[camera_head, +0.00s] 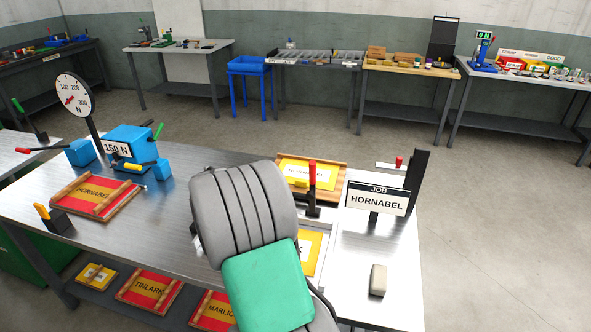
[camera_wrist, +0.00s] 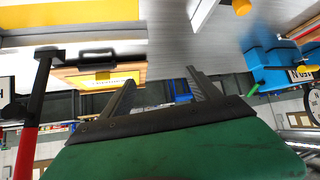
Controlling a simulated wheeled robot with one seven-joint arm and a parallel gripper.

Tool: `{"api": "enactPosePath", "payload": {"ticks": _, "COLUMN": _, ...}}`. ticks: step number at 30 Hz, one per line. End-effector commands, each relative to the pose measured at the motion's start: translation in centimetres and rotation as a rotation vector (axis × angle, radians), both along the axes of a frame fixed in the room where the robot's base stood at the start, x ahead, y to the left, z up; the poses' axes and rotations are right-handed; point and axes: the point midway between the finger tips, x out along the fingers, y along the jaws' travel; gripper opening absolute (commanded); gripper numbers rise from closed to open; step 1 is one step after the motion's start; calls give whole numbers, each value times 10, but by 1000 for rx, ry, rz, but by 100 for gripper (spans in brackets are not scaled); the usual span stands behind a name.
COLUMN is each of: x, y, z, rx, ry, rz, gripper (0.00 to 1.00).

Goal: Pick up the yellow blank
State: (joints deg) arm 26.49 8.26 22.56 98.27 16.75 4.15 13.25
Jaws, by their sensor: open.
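A yellow sheet (camera_head: 312,262), with only a letter K readable, lies in a pale tray (camera_head: 327,250) on the bench. My arm hides its left part. Another yellow piece (camera_head: 308,171), lettered HORNABEL, lies in a wooden-edged tray (camera_head: 337,178) behind it. I cannot confirm which is the blank. In the wrist view a yellow surface (camera_wrist: 70,16) spans the top left, apart from my jaws. My gripper (camera_wrist: 163,78) is open, with nothing between its two dark fingers. My own arm hides it in the head view.
A red-handled tool (camera_head: 312,185) stands by the trays. The HORNABEL job sign (camera_head: 376,200) and a dark post (camera_head: 416,180) stand at right. A blue press (camera_head: 130,145) with gauge (camera_head: 73,95) and a red HORNABEL plate (camera_head: 97,196) are at left. Bare bench lies between.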

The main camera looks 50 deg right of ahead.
Motion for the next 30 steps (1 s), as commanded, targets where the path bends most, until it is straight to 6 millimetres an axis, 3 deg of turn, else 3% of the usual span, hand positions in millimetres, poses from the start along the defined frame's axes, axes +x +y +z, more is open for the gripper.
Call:
{"api": "enactPosePath", "payload": {"ticks": 1, "x": -8, "y": -60, "z": -24, "rx": -48, "ry": -33, "rz": -98, "gripper": 71}}
{"api": "enactPosePath", "payload": {"ticks": 3, "x": -21, "y": -125, "z": -46, "rx": -129, "ry": -93, "rz": -197, "gripper": 71}}
{"api": "enactPosePath", "payload": {"ticks": 6, "x": -45, "y": -182, "z": -69, "rx": -217, "ry": -148, "rz": -281, "gripper": 71}}
{"api": "enactPosePath", "payload": {"ticks": 7, "x": -50, "y": -191, "z": -73, "rx": -235, "ry": -159, "rz": -295, "gripper": 71}}
{"api": "enactPosePath", "payload": {"ticks": 12, "x": -55, "y": -220, "z": -84, "rx": -274, "ry": -184, "rz": -320, "gripper": 71}}
{"api": "enactPosePath", "payload": {"ticks": 30, "x": -28, "y": -273, "z": -109, "rx": -272, "ry": -184, "rz": -313, "gripper": 71}}
